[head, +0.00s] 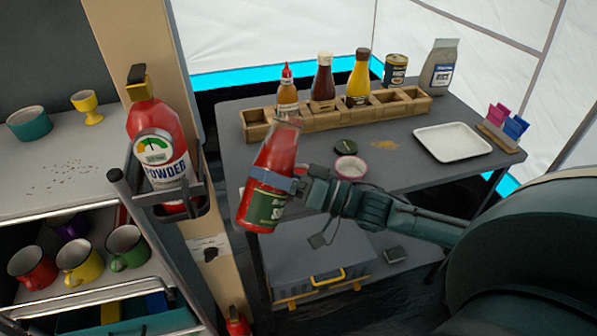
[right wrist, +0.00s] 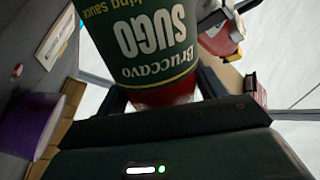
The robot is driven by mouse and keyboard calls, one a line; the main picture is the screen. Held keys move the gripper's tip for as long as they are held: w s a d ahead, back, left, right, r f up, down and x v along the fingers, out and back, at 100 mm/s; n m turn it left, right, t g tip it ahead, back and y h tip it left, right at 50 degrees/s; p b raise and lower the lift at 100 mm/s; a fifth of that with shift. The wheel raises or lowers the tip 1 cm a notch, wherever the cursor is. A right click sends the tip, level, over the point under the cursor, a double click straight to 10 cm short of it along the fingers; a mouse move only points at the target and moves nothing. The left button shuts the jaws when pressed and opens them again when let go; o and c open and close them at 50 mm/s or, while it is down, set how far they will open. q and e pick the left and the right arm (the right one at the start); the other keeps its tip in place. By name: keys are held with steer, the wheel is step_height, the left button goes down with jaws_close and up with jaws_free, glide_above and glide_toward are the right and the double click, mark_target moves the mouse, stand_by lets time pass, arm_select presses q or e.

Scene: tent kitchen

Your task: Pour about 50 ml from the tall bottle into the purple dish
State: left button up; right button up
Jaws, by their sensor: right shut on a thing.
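The tall bottle (head: 272,158) is red with a green label reading SUGO, which also shows in the right wrist view (right wrist: 155,45). My right gripper (head: 285,185) is shut around its middle and holds it in front of the table's left side. The bottle's neck points up and leans slightly right. A small round dish with a pink-purple rim (head: 350,168) is on the table, right of the bottle and just beyond my gripper. A purple curved surface (right wrist: 28,122) shows at the left of the right wrist view; I cannot tell whether it is the same dish. My left gripper is not in view.
A wooden rack (head: 335,117) with several condiment bottles spans the table's back. A dark lid (head: 345,146) lies behind the dish. A white tray (head: 452,142) and card holder (head: 502,125) are at right.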

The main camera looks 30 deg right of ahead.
steer(key=shift+w+d+r+n+p, duration=0.2)
steer(key=shift+d+r+n+p, duration=0.05)
steer(key=shift+r+n+p, duration=0.35)
steer(key=shift+w+d+n+g+p, duration=0.35)
steer(key=shift+d+n+g+p, duration=0.15)
steer(key=shift+n, duration=0.7)
steer(key=shift+d+f, duration=0.1)
steer(key=shift+f, duration=0.05)
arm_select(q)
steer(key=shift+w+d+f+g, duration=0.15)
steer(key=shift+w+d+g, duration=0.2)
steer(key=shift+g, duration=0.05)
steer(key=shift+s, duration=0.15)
